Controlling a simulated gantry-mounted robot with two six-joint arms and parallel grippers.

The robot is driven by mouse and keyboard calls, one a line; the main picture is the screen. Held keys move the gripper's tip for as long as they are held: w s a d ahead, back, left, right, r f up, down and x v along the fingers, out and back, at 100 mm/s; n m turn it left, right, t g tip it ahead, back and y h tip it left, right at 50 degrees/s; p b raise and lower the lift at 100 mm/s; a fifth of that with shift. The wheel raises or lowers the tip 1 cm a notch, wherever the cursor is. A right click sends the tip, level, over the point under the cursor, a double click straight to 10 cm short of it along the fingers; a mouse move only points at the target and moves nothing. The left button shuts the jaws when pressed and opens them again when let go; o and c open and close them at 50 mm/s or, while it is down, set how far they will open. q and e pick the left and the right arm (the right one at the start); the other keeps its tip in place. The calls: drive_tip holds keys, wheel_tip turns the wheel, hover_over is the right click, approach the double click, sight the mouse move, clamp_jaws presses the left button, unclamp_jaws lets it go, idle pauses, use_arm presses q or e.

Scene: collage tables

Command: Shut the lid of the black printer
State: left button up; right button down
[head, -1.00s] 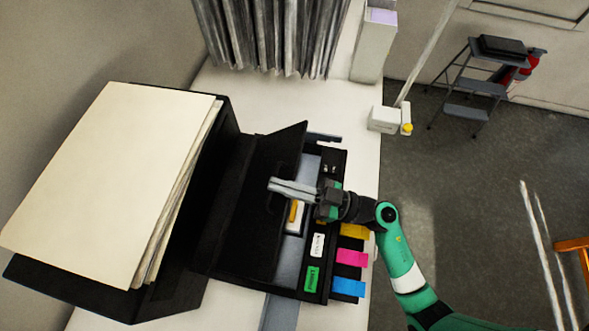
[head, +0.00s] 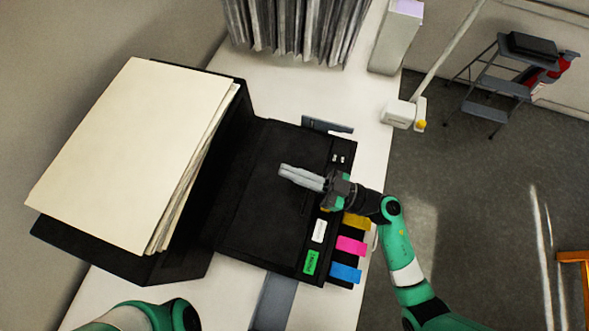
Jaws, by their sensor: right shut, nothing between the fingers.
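The black printer (head: 312,165) stands on the white table. Its lid (head: 265,190) now lies down flat, level with the body, and covers the opening. My right gripper (head: 282,171) is shut and empty, with its fingertips over the lid near its right edge. I cannot tell whether the fingers touch the lid. My left arm shows at the bottom left edge, but its gripper is out of view.
A large stack of cream paper (head: 135,150) leans in the black rear tray. Coloured tabs (head: 350,246) stick out at the printer's right side. Grey folders (head: 290,30) stand at the back.

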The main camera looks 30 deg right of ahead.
use_arm(q)
drive_tip(key=shift+a+r, duration=0.15)
drive_tip(key=shift+r, duration=0.35)
use_arm(e)
drive_tip(key=s+d, duration=0.6)
drive_tip(key=shift+s+f, duration=0.15)
drive_tip(key=shift+f, duration=0.2)
